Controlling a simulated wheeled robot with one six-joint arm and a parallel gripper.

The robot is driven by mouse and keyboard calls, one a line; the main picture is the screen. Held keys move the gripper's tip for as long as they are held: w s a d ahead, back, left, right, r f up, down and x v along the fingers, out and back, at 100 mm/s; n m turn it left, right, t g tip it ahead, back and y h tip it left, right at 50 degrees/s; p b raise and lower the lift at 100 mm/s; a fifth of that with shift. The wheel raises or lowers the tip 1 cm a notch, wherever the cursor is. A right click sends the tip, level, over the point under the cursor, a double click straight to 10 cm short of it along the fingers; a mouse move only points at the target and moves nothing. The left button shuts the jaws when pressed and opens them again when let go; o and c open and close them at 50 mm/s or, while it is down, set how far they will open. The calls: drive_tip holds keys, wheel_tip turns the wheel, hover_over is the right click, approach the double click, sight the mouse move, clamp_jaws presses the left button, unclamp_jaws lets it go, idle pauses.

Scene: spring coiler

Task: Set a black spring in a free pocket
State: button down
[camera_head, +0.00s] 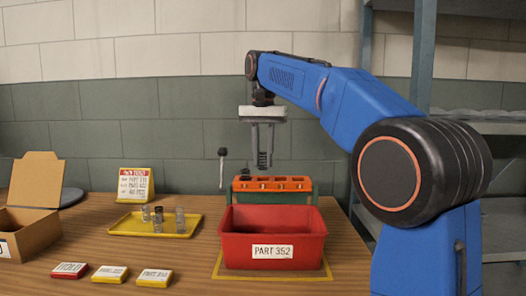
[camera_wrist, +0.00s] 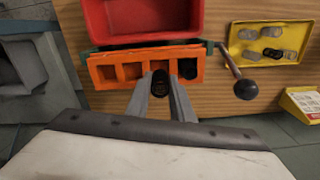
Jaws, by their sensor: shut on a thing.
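My gripper (camera_head: 264,163) points down above the orange rack and is shut on a dark spring (camera_wrist: 159,84), which shows between the fingertips in the wrist view. In the head view the spring is hard to tell from the fingers. The orange rack (camera_head: 272,185) has a row of pockets and stands behind the red bin. In the wrist view the rack (camera_wrist: 120,58) has a black spring (camera_wrist: 189,68) in its right end pocket. The two pockets at its left look empty; the third lies partly behind the held spring. The held spring appears above the rack, apart from it.
A red bin (camera_head: 272,236) labelled PART 352 stands in front of the rack. A lever with a black knob (camera_head: 222,153) rises at the rack's left. A yellow tray (camera_head: 125,225) holds several springs. A sign (camera_head: 136,185), label blocks (camera_head: 110,274) and a cardboard box (camera_head: 38,235) stand left.

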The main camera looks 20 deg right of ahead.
sight(263, 169)
drive_tip(key=shift+s+f, duration=0.1)
drive_tip(key=shift+f, duration=2.1)
drive_tip(key=c, duration=1.6)
unclamp_jaws()
drive_tip(key=shift+f, duration=0.1)
drive_tip(key=shift+o, duration=0.7)
drive_tip(key=shift+r, duration=4.3)
drive_tip(key=s+a, duration=0.2)
drive_tip(key=s, duration=0.5)
drive_tip(key=s+a, duration=0.3)
drive_tip(key=s, duration=0.5)
drive_tip(key=shift+s, duration=0.15)
